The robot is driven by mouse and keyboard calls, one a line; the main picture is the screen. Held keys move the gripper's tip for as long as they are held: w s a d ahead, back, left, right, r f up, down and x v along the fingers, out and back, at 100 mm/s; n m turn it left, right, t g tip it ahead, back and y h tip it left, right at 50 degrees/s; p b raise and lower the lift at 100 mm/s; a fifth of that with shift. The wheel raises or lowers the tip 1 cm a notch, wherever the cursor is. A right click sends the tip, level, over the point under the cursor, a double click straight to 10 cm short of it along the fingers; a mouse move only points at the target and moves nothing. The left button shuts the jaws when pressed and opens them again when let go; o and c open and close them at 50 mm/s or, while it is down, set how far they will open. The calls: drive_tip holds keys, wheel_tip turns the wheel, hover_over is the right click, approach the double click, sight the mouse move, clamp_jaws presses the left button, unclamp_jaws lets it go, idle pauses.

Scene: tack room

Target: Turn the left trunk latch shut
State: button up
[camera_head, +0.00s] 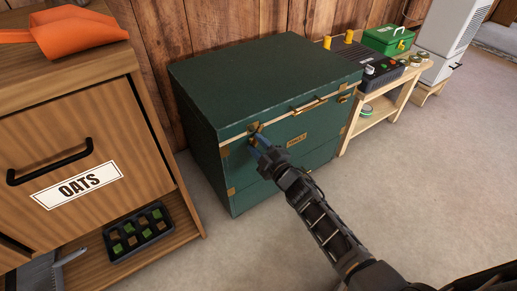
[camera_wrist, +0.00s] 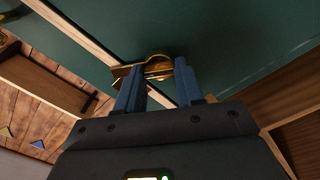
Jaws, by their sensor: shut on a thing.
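The dark green trunk (camera_head: 265,85) stands against the wooden wall with its lid down. The left trunk latch (camera_head: 256,128), a brass fitting, is on the trunk's front near its left corner, at the lid seam. My gripper (camera_head: 258,140) reaches it from the front. In the wrist view, the blue fingers of my gripper (camera_wrist: 158,78) are shut on the brass latch (camera_wrist: 150,70), one on each side of it. The fingers partly cover the latch, so its exact angle is hard to tell. The right latch (camera_head: 345,97) shows on the trunk's front near its right end.
A wooden cabinet labelled OATS (camera_head: 85,150) stands close at left, with an orange scoop (camera_head: 80,35) on top and a black tray (camera_head: 138,232) on its lower shelf. A low wooden bench (camera_head: 375,115) with a green box (camera_head: 388,39) stands at right. The floor in front is clear.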

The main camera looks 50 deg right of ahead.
drive_tip(key=n+b, duration=0.3)
drive_tip(key=n, duration=0.3)
drive_tip(key=shift+f+n, duration=0.15)
drive_tip(key=shift+n, duration=0.15)
idle(0.4)
drive_tip(key=o, duration=1)
drive_tip(key=v, duration=0.7)
drive_tip(key=shift+s+a+p, duration=0.15)
drive_tip(key=shift+s+p, duration=0.2)
drive_tip(key=shift+s, duration=0.05)
